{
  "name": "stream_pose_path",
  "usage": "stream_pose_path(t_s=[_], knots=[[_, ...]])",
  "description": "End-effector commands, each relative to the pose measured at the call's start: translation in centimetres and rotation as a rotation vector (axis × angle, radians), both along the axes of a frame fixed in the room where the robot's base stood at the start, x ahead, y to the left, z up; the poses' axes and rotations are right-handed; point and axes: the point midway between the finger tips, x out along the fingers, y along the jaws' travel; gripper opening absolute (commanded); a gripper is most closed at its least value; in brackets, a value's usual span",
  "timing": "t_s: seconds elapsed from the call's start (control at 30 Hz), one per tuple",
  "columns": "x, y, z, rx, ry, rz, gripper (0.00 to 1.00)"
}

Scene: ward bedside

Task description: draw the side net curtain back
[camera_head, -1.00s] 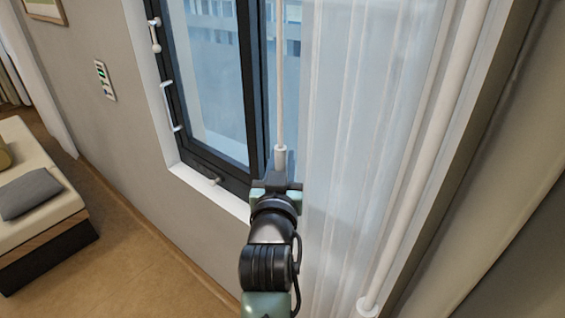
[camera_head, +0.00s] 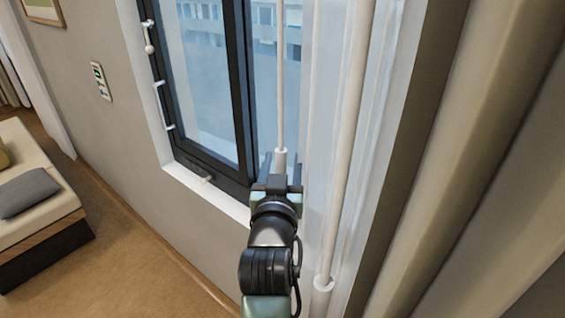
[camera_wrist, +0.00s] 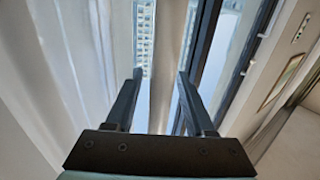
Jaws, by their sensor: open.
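The side net curtain (camera_head: 318,130) is sheer white and hangs in a narrow strip right of the window opening. In the wrist view the net curtain (camera_wrist: 60,60) fills much of the left side. A thin white rod (camera_head: 281,90) hangs in front of the window, its thicker lower end just above my gripper (camera_head: 276,185) in the head view. In the wrist view my gripper (camera_wrist: 160,76) is open, with a pale upright rod (camera_wrist: 168,60) showing between its fingers. I cannot tell whether either finger touches it.
A heavy beige drape (camera_head: 470,150) hangs at the right. The dark-framed window (camera_head: 245,100) is behind. A bed (camera_head: 40,215) stands at the left, with bare floor (camera_head: 130,260) between.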

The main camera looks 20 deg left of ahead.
Motion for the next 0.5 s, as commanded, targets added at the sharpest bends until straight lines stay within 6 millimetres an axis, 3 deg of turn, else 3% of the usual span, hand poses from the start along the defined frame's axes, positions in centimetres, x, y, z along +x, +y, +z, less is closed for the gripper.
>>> stream_pose_path(t_s=[0.33,0.5], knots=[[-0.2,0.0,0.0,0.000,-0.001,0.000,0.56],[-1.7,-0.4,-0.2,0.000,-0.001,0.000,0.56]])
